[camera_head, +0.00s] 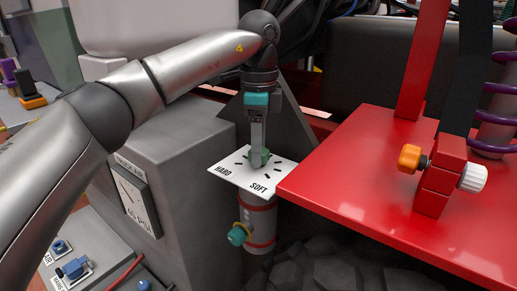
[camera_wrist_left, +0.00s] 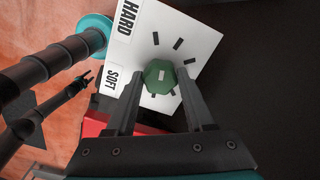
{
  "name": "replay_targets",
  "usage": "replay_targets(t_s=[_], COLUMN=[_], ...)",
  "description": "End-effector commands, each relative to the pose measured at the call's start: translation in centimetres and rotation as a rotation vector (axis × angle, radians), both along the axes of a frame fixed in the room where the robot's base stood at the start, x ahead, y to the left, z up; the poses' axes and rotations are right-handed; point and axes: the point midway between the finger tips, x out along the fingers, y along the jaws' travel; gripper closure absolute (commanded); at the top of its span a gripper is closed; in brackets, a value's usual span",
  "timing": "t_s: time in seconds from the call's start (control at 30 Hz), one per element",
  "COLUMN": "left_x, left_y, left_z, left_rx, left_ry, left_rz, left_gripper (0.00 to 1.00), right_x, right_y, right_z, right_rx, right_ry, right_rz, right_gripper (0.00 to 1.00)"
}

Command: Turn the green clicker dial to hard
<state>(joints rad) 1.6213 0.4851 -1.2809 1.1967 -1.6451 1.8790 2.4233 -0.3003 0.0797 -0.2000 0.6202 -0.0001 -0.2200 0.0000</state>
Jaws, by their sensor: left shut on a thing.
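The green clicker dial (camera_head: 259,157) sits in the middle of a white plate (camera_head: 228,173) marked HARD and SOFT. In the head view HARD is at the plate's left corner and SOFT at its front corner. My left gripper (camera_head: 257,150) points down from above and is shut on the dial, hiding part of it. In the left wrist view the dial (camera_wrist_left: 160,77) lies between my two fingertips (camera_wrist_left: 160,88), with a small pale mark on its top. Black tick marks ring it on the plate (camera_wrist_left: 195,45). My right gripper is in neither view.
A red panel (camera_head: 350,180) with an orange and white knob (camera_head: 440,170) stands close on the right. A teal knob (camera_head: 238,234) sticks out from the cylinder (camera_head: 262,218) below the plate. Dark rocks lie underneath.

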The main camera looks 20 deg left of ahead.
Motion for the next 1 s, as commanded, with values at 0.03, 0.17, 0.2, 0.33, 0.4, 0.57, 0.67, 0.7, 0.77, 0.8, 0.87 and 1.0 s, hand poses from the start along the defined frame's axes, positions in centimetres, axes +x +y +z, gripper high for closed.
replay_targets(t_s=[0.03, 0.17, 0.2, 0.33, 0.4, 0.57, 0.67, 0.7, 0.77, 0.8, 0.87, 1.0], left_x=[0.05, 0.05, 0.03, 0.03, 0.03, 0.03, 0.03, 0.03, 0.03, 0.03, 0.04, 0.04], left_y=[-0.03, -0.03, -0.03, -0.03, -0.02, -0.02, -0.01, -0.01, -0.01, -0.01, 0.00, 0.00], left_z=[0.01, 0.02, 0.02, 0.05, 0.06, 0.09, 0.11, 0.11, 0.11, 0.12, 0.12, 0.12], left_rx=[-0.001, 0.000, 0.000, 0.000, 0.000, 0.000, 0.000, 0.000, 0.000, 0.000, 0.000, 0.000], left_ry=[-0.003, -0.003, -0.003, -0.003, -0.003, -0.003, -0.003, -0.003, -0.003, -0.003, -0.003, -0.003], left_rz=[0.036, 0.129, 0.154, 0.220, 0.247, 0.289, 0.302, 0.305, 0.308, 0.309, 0.310, 0.310], left_gripper=[1.00, 1.00, 1.00, 1.00, 1.00, 1.00, 1.00, 1.00, 1.00, 1.00, 1.00, 1.00], right_x=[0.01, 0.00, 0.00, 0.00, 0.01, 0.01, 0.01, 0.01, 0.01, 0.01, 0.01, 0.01], right_y=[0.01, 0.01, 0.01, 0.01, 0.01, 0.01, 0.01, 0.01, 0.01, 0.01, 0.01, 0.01], right_z=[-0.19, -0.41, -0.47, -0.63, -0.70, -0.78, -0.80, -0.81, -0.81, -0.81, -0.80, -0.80], right_rx=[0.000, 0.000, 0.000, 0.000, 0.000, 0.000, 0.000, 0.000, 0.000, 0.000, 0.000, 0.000], right_ry=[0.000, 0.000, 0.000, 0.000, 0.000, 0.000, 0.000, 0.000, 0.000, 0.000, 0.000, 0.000], right_rz=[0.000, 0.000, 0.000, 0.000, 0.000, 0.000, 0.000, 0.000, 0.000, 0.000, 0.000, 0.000], right_gripper=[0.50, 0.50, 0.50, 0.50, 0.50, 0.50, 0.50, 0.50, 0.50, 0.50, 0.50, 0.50])
